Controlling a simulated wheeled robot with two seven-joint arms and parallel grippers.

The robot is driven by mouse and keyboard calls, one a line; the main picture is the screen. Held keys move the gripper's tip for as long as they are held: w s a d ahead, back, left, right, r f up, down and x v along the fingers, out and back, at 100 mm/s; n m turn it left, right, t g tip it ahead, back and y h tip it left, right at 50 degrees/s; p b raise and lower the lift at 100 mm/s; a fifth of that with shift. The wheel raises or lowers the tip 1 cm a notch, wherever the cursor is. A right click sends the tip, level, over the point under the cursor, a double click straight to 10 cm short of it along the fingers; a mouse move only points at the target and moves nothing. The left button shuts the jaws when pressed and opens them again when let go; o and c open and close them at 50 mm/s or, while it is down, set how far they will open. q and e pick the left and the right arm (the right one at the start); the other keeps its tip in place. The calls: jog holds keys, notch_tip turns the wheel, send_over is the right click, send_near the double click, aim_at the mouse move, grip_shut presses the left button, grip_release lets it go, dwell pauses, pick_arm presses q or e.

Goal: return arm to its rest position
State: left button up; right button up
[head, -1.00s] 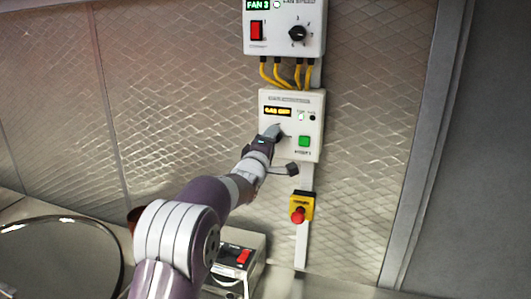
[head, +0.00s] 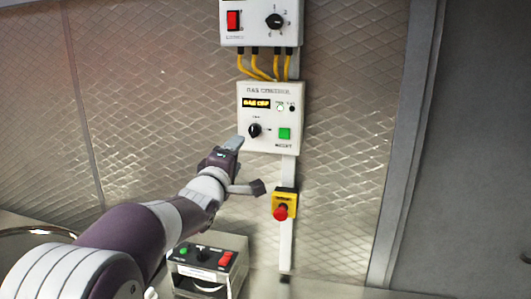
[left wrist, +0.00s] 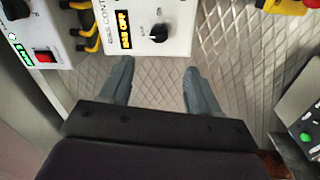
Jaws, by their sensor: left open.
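My left gripper (head: 246,165) is open and empty, just below and left of the gas control box (head: 271,142) on the wall. One finger overlaps the box's lower left edge in the head view; I cannot tell whether it touches. In the left wrist view both fingers (left wrist: 159,68) are spread apart with only the wall between them. The black knob (head: 255,130) of the box shows clear of the fingers, and it also shows in the left wrist view (left wrist: 159,33). The box's amber display (left wrist: 124,28) seems to read "GAS OFF". My right gripper is not in view.
A fan control box (head: 258,37) hangs above, joined by yellow cables (head: 265,66). A red emergency button (head: 280,212) sits on a yellow housing below. A small switch box (head: 208,265) stands on the counter under my arm. The wall right of the boxes is clear.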

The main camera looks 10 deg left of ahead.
pick_arm(q)
jog(key=s+a+f+m+g+y, duration=0.1)
jog(key=s+f+m+g, duration=0.35)
jog(key=f, duration=0.55)
jog(key=s+f+m+g+y, duration=0.1)
jog(key=s+f+m+g, duration=0.3)
jog(key=f, duration=0.6)
jog(key=s+d+f+m+g+b, duration=0.1)
jog(key=s+d+f+m+g, duration=0.1)
jog(key=s+f, duration=0.6)
jog(key=s+d+f+m+g+h+b, duration=0.1)
jog(key=s+f+m+g, duration=0.4)
jog(key=s, duration=0.9)
notch_tip(320, 180, down, 3)
jog(key=shift+s+d+g, duration=0.35)
jog(key=shift+d+g, duration=0.45)
jog(key=shift+g, duration=0.15)
